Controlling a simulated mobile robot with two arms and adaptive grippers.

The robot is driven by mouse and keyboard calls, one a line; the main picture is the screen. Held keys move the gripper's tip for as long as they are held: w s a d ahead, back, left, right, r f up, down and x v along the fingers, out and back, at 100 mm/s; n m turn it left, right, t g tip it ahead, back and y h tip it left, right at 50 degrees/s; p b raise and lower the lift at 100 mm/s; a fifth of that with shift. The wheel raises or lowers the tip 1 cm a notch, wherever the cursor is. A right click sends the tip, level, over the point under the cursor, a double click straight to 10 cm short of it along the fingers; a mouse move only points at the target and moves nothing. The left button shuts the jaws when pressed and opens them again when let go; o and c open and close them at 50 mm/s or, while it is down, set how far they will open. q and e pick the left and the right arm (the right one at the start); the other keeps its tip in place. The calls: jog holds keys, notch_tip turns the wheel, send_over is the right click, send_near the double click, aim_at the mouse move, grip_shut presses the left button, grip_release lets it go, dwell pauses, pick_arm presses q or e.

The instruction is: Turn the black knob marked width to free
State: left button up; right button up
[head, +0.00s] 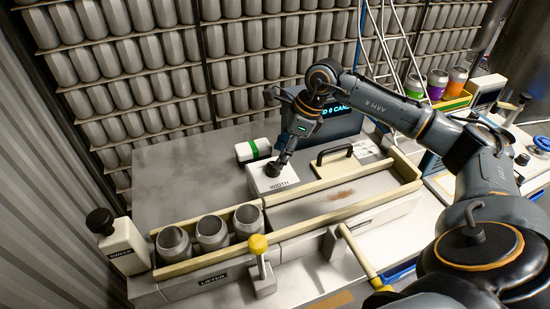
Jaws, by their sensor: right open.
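The black knob (272,169) sits on top of a white box marked WIDTH (288,184) at the back of the machine's rail. My right gripper (283,158) points down at the knob, with its fingertips right at the knob's upper right side. It is open, with nothing held. The fingers are small and dark here, so I cannot tell whether they touch the knob. The knob's pointer and any marking for free are too small to read. My left gripper is out of view.
Three open cans (212,232) stand in the cream-railed lane at left. A yellow-topped lever (258,245), a box marked SWEEP (122,245) and a black handle (334,153) are nearby. The grey top at left is clear.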

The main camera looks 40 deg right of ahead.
jog(key=shift+p+x, duration=0.3)
jog(key=shift+x, duration=1.75)
grip_shut()
